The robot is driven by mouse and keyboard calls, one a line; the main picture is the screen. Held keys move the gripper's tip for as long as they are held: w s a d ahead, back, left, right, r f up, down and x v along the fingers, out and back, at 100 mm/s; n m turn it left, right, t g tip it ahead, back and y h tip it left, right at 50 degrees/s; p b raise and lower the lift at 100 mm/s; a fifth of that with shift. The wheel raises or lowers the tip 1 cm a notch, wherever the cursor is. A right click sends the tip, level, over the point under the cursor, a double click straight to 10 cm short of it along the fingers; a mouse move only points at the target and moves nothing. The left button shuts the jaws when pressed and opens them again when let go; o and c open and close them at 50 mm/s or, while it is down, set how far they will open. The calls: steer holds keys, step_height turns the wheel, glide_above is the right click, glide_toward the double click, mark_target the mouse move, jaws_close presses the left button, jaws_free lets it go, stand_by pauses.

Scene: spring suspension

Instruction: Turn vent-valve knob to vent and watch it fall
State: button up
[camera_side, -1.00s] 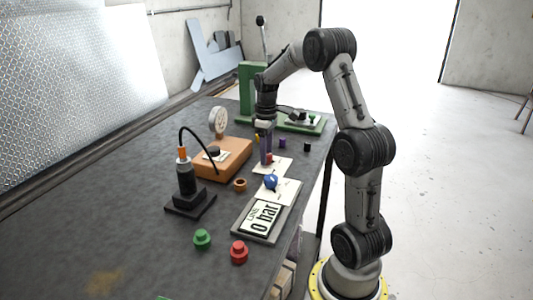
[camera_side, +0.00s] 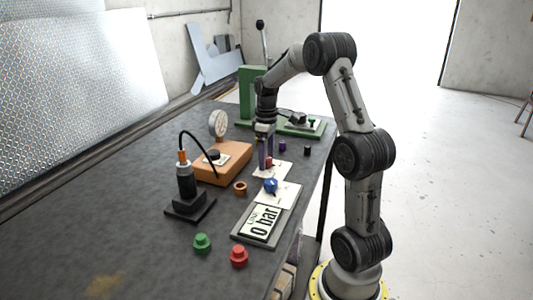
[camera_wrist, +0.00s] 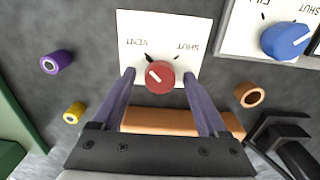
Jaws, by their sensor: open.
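The red vent-valve knob (camera_wrist: 160,77) sits on a white plate (camera_wrist: 185,24) marked VENT and SHUT, between two small black marks. In the wrist view its white pointer line slants toward the VENT side. My gripper (camera_wrist: 159,78) is open, with one finger on each side of the knob and a gap showing on both sides. In the side view my gripper (camera_side: 265,166) points down at the plate, and the knob (camera_side: 269,161) is partly hidden by the fingers.
A blue knob (camera_wrist: 286,40) stands on a neighbouring plate. Green (camera_side: 202,243) and red (camera_side: 239,256) pieces stand in front.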

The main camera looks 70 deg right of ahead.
step_height(320, 180, up, 14)
stand_by(0.5)
steer(key=shift+f, duration=0.1)
steer(key=s+a+r+n+t+h, duration=0.15)
steer(key=a+r, duration=0.25)
steer(key=a, duration=0.5)
steer(key=s+a+r+n+t+y, duration=0.1)
steer(key=a+r+n, duration=0.15)
steer(key=a, duration=0.75)
steer(key=s+a+f+m+t, duration=0.3)
steer(key=s+a+f+m, duration=0.1)
steer(key=s+a+f, duration=0.6)
steer(key=shift+s+f, duration=0.35)
steer(key=shift+s, duration=0.55)
